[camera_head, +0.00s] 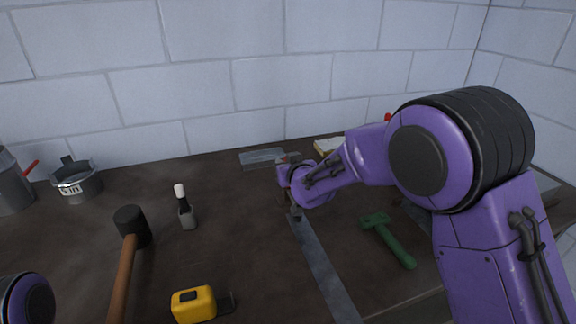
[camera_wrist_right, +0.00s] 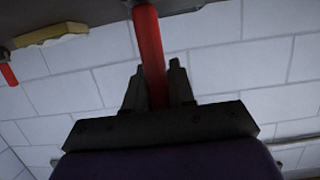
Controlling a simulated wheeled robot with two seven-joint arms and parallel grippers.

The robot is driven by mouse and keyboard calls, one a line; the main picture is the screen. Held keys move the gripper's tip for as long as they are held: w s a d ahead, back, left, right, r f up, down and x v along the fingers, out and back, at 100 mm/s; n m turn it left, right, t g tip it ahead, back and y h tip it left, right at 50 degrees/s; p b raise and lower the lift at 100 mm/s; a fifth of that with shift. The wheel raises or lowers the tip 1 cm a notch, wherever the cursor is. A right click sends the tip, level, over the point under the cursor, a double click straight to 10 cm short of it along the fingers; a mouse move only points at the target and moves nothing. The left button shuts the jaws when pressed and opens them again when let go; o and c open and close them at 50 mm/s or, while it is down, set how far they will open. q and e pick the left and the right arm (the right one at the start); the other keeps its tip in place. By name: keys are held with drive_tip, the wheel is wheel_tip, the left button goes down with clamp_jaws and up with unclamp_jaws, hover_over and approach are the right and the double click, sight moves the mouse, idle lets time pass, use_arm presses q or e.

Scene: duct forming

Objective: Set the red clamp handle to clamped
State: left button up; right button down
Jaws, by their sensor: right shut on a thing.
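The red clamp handle (camera_wrist_right: 148,30) is a bar that runs down from a dark grey part at the top edge of the right wrist view. My right gripper (camera_wrist_right: 158,75) is shut on it, with one dark finger on each side of the bar. In the head view my right gripper (camera_head: 293,185) is over the bench, near the far end of a long metal strip (camera_head: 325,268). It hides most of the handle there, so I cannot tell the handle's angle. My left gripper is out of view; only a bit of my left arm shows at the lower left.
A green-handled tool (camera_head: 392,243) lies right of the strip. A metal plate (camera_head: 263,157) lies by the wall. Bench between is clear.

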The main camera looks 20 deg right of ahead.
drive_tip(key=c, duration=1)
unclamp_jaws()
drive_tip(key=shift+w, duration=0.1)
drive_tip(key=shift+c, duration=0.2)
drive_tip(key=b+v, duration=0.1)
drive_tip(key=v, duration=0.9)
drive_tip(key=shift+s+r, duration=0.15)
drive_tip(key=shift+s, duration=0.1)
